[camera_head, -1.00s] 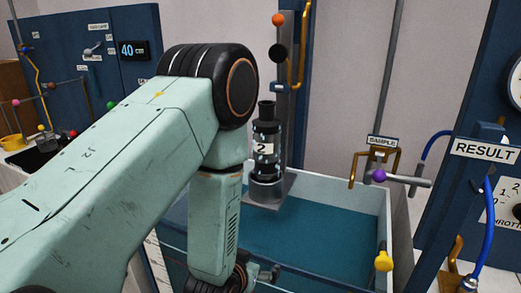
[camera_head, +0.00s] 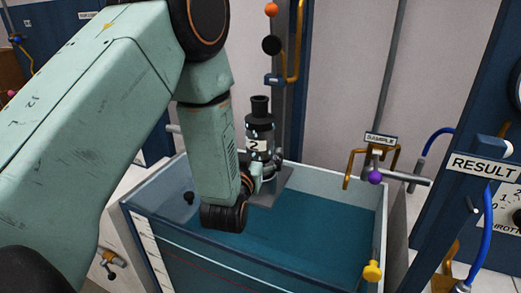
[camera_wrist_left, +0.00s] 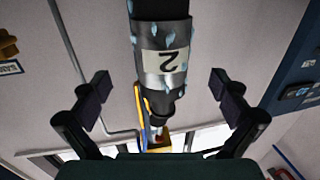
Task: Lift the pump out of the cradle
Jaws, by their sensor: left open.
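The pump (camera_head: 257,143) is a dark and grey cylinder with a white label "2". It stands upright on a grey cradle (camera_head: 283,186) at the back of the water tank. In the left wrist view the pump (camera_wrist_left: 163,38) appears upside down, wet with drops. My left gripper (camera_wrist_left: 165,90) is open, one finger on each side of the pump. I see gaps between the fingers and the pump there. In the head view my left forearm and wrist hide part of the pump's left side and most of the gripper. My right gripper is not in view.
The tank (camera_head: 150,195) of teal water lies below the cradle. A post with an orange ball (camera_head: 271,10) rises behind the pump. The SAMPLE pipe with a purple knob (camera_head: 375,177), a yellow knob (camera_head: 372,271) and the RESULT panel (camera_head: 484,168) stand to the right.

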